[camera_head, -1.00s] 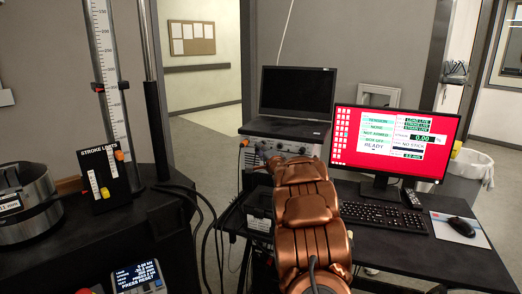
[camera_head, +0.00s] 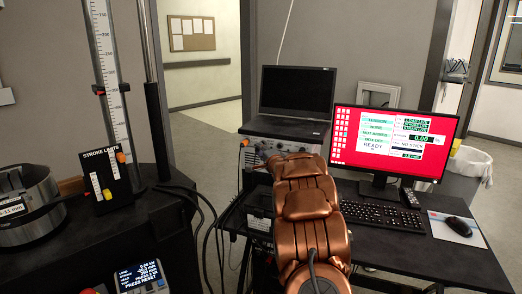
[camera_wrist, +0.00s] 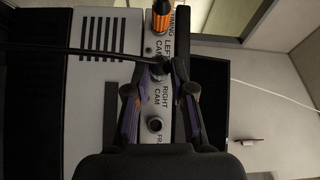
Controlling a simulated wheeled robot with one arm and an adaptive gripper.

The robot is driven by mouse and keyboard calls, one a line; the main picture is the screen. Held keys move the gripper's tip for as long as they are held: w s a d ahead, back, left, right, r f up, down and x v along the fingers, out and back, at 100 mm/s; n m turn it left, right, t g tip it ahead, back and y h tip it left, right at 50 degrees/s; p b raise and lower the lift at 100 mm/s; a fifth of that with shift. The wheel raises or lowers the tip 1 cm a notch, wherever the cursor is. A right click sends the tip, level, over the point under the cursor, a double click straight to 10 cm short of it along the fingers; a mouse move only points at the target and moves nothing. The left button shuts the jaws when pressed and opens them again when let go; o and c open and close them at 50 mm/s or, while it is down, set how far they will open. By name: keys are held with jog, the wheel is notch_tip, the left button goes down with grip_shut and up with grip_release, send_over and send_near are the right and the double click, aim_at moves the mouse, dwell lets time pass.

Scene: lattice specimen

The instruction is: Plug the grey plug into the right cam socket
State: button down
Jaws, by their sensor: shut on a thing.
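My gripper (camera_wrist: 163,66) is shut on a dark grey plug (camera_wrist: 158,72) with a black cable running off to the left in the wrist view. The plug is at the pale connector panel, between the labels LEFT CAM and RIGHT CAM. I cannot tell whether it is seated in a socket. The right cam label (camera_wrist: 160,96) shows between my fingers. An open round socket (camera_wrist: 155,125) lies below that label in the picture. In the head view my arm hides the gripper and plug; the panel's box (camera_head: 290,140) shows under the laptop.
An orange plug (camera_wrist: 161,14) stands at the panel near the TIMING label. A laptop (camera_head: 297,93) sits on the box. A red-screened monitor (camera_head: 392,143), keyboard (camera_head: 383,215) and mouse (camera_head: 459,226) are on the desk to the right. Cables hang left of the desk.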

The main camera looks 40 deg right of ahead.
jog(key=shift+a+r+g+p, duration=0.15)
jog(key=shift+g+p, duration=0.45)
jog(key=shift+p, duration=2.1)
jog(key=shift+w+d+p, duration=0.3)
jog(key=shift+d+p, duration=0.55)
jog(key=shift+p, duration=0.5)
dwell(1.2)
jog(key=shift+c, duration=2.2)
grip_release()
jog(key=shift+s, duration=0.1)
jog(key=shift+p+v, duration=0.75)
jog(key=shift+v, duration=1.65)
